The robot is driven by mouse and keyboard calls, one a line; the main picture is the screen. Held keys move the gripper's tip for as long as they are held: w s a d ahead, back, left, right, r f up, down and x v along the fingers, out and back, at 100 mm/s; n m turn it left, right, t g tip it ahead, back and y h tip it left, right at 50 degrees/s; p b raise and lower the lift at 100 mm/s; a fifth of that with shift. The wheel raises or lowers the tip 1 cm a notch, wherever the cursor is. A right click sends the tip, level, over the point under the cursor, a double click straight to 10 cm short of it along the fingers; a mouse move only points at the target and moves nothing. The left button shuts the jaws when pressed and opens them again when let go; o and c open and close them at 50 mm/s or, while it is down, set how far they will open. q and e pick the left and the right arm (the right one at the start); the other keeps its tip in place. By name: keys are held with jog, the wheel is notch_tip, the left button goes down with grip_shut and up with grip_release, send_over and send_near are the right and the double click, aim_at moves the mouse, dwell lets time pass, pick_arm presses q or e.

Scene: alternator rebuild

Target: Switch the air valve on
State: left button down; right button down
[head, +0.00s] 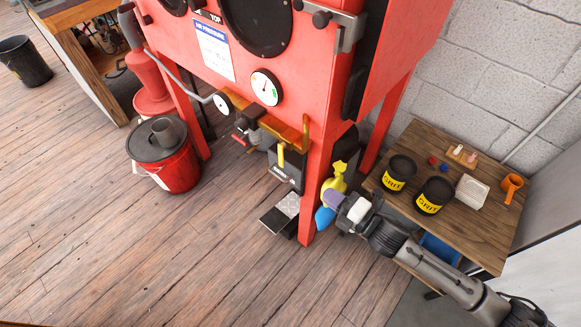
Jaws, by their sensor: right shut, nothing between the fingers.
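A red blast cabinet (275,55) stands upper middle with a round white gauge (265,87) on its front. Below it, brass-coloured piping carries a small valve with a red handle (238,139). Beside it, a dark box has an upright yellow lever (281,156). I cannot tell for sure which of these is the air valve. My right gripper (339,203) is shut and empty beside the cabinet's front right leg, to the right of and below both handles. It is apart from them. Its fingertips are hard to make out against a yellow and blue object (334,177). My left gripper is out of view.
A red bucket (175,172) stands left of the cabinet. A pedal (283,214) lies on the floor. The floor in front is clear.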

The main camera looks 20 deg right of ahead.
aim_at(283, 163)
jog(key=b+x, duration=0.5)
jog(key=x, duration=0.8)
jog(key=shift+w+a+b, duration=0.2)
jog(key=shift+w+b, duration=0.15)
jog(key=shift+w+a+f+p, duration=0.2)
jog(key=shift+w+p, duration=0.2)
jog(key=shift+p, duration=0.5)
